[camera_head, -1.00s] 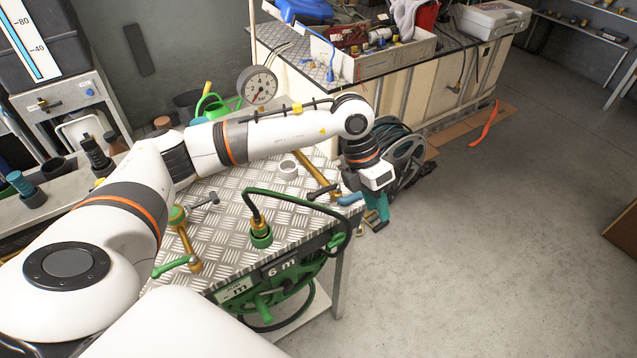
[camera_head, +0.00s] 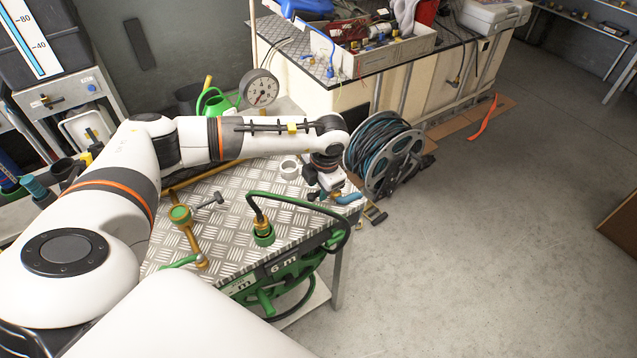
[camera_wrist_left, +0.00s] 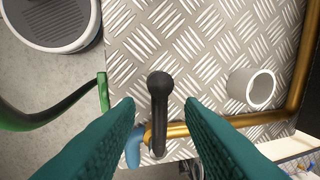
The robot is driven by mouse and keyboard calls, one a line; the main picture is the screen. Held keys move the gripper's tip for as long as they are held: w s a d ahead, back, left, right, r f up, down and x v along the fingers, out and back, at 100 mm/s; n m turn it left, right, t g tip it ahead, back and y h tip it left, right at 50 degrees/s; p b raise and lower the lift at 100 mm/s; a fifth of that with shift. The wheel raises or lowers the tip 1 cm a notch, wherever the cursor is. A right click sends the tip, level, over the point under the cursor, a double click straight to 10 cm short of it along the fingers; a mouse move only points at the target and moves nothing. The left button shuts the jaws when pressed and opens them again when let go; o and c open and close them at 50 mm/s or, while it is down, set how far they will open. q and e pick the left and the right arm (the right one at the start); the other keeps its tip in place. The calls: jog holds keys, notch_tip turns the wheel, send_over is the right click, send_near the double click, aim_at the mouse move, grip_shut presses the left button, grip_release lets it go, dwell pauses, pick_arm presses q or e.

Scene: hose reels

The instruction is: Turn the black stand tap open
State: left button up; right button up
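The black tap lever (camera_wrist_left: 158,105) stands out over the brass pipe (camera_wrist_left: 180,130) in the left wrist view. My left gripper (camera_wrist_left: 160,108) is open, with one teal finger on each side of the lever. A gap shows between each finger and the lever, so I see no grip on it. In the head view, my left gripper (camera_head: 326,188) is over the right part of the metal-topped bench, and its fingers are mostly hidden there. My right gripper is not in view.
A white ring (camera_head: 289,168) stands on the checker-plate bench top (camera_head: 225,238). Another brass standpipe (camera_head: 188,236) with a dark handle is at left. A green hose fitting (camera_head: 263,235) is at the front. A hose reel (camera_head: 400,160) stands beyond the bench.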

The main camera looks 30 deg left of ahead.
pick_arm(q)
jog(key=shift+a+f, duration=0.1)
jog(key=shift+f, duration=0.5)
grip_shut()
